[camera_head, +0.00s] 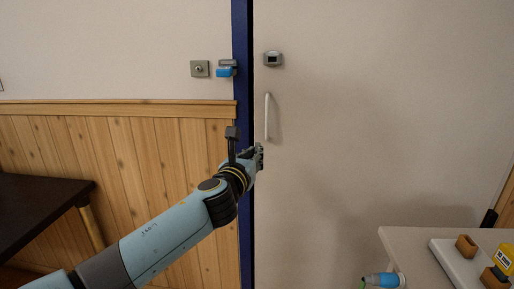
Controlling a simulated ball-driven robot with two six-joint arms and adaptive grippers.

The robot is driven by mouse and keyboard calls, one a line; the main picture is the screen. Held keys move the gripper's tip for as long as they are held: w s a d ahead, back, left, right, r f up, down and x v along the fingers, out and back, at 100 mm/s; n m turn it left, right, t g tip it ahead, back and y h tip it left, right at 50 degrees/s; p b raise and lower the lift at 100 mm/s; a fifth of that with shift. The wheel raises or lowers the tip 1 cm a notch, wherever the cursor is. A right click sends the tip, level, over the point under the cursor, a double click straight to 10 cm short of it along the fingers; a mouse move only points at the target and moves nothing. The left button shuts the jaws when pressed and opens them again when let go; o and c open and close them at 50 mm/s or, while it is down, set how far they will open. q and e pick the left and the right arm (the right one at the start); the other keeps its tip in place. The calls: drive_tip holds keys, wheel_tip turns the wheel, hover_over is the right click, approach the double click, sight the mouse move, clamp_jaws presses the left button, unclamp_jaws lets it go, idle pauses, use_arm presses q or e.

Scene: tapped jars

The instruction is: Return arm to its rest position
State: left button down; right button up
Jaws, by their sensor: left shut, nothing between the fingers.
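My left arm reaches in from the lower left in the head view. Its gripper (259,156) is shut and empty, in front of the edge of a pale door (390,120) with a blue frame (243,40). The gripper appears just below the door's light vertical handle (267,117); whether it touches the door cannot be told. My right gripper is not in view.
A dark table (40,205) stands at the left by the wood-panelled wall. At the lower right, a pale table (410,240) holds a white board (455,262) with brown blocks and a yellow item (505,258). A blue-capped object (383,280) shows at the bottom edge.

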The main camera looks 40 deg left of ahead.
use_arm(q)
drive_tip(key=shift+s+d, duration=0.1)
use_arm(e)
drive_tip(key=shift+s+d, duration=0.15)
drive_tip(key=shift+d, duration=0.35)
